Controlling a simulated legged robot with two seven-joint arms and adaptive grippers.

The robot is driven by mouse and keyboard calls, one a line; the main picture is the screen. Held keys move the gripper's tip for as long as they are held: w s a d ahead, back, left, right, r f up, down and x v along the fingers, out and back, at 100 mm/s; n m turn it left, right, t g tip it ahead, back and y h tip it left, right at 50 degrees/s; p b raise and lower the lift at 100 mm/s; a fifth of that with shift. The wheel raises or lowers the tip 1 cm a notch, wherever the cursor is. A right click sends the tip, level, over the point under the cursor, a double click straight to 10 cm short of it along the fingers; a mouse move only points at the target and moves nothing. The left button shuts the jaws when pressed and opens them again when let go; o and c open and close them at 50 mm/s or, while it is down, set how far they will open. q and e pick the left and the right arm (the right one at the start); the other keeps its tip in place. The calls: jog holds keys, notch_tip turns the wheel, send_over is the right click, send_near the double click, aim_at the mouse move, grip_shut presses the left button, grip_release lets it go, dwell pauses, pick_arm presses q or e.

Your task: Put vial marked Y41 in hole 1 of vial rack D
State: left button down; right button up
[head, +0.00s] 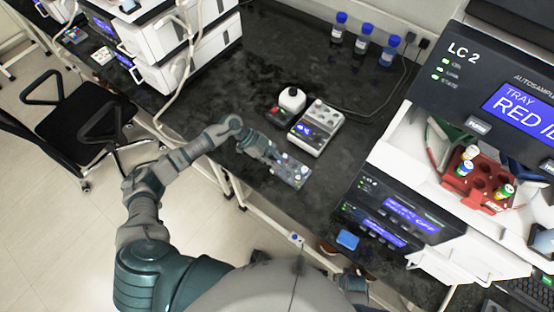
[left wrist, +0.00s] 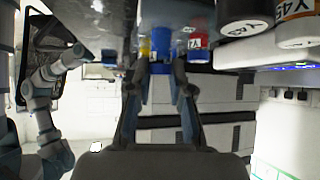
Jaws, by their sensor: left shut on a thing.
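My left gripper (head: 280,163) is over the dark bench, at a small grey rack (head: 293,176) with several small vials in it. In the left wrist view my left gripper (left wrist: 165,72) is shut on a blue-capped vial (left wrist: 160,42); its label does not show. Beside it are a yellow piece and a vial with a blue and red band (left wrist: 197,48), its label partly reading "7A". A large vial marked Y45 (left wrist: 298,28) stands close at the upper right. I cannot read Y41 or the rack's letter. My right gripper is not in view.
A device with a blue screen (head: 315,128) and a white bottle (head: 292,100) stand behind the rack. A red tray (head: 484,180) with several vials sits in the LC 2 instrument at right. Blue-capped bottles (head: 362,40) stand at the back. The bench's left back area is clear.

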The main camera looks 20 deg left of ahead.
pick_arm(q)
jog(key=shift+f, duration=0.35)
jog(key=shift+f, duration=0.25)
jog(key=c, duration=0.7)
grip_release()
jog(key=shift+o, duration=0.2)
jog(key=shift+r, duration=0.1)
jog(key=shift+r+p, duration=3)
jog(key=shift+p, duration=0.2)
jog(key=shift+s+f, duration=0.1)
